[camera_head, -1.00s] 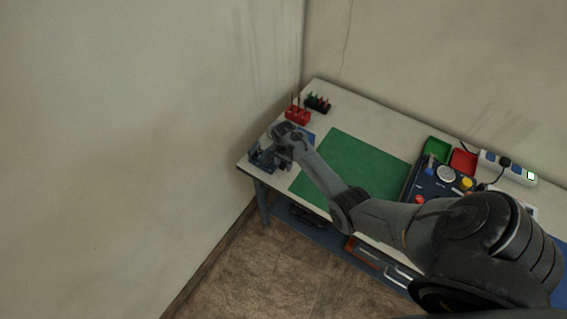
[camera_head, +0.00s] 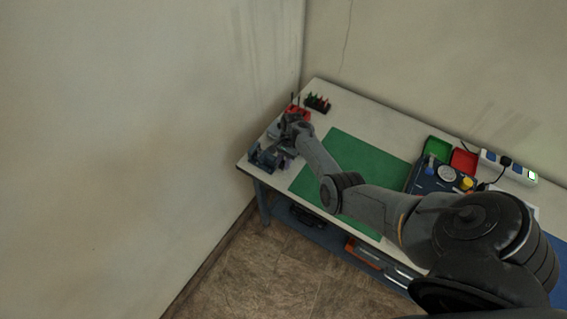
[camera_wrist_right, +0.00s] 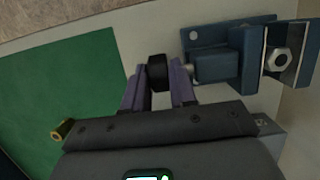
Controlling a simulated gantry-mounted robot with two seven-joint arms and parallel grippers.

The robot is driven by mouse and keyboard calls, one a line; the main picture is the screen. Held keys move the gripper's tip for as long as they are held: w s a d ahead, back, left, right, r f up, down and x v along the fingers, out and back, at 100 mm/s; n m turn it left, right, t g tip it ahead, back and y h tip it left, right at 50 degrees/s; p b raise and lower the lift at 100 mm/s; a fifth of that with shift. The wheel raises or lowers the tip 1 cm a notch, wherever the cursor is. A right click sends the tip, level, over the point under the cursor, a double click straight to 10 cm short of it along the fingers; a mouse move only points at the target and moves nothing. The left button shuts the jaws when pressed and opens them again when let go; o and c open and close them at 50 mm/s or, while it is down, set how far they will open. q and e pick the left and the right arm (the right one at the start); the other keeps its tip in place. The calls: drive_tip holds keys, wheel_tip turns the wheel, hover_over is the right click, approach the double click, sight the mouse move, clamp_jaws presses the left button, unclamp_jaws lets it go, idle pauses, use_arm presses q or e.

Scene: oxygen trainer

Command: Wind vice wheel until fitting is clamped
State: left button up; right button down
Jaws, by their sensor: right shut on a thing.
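The blue vice (camera_head: 263,158) stands at the left end of the bench. In the right wrist view the vice (camera_wrist_right: 228,58) is at the upper right, with a black wheel (camera_wrist_right: 157,72) at its left end. A silver hex fitting (camera_wrist_right: 279,60) sits between the vice jaws; I cannot tell if both jaws touch it. My right gripper (camera_wrist_right: 160,88) is shut on the wheel, one finger on each side. In the head view the right gripper (camera_head: 287,154) is beside the vice, partly hidden by my wrist. My left gripper is out of view.
A green mat (camera_head: 362,170) lies right of the vice. A red rack (camera_head: 293,112) and a dark rack (camera_head: 317,103) stand behind. A blue control box (camera_head: 430,180), green and red trays, and a power strip lie farther right. A wall borders the left. A brass piece (camera_wrist_right: 62,129) shows at the mat's edge.

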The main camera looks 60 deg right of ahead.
drive_tip(key=y+b, duration=0.2)
drive_tip(key=shift+d+f+b, duration=0.2)
drive_tip(key=shift+f+b, duration=0.05)
drive_tip(key=shift+b, duration=0.05)
drive_tip(key=shift+d+r+y+b, duration=0.1)
drive_tip(key=shift+y+b, duration=0.9)
drive_tip(key=shift+b, duration=0.25)
drive_tip(key=c, duration=1)
unclamp_jaws()
drive_tip(key=shift+s, duration=0.1)
drive_tip(key=shift+r, duration=0.1)
drive_tip(key=v, duration=1)
drive_tip(key=shift+d+r, duration=0.2)
drive_tip(key=shift+r, duration=0.05)
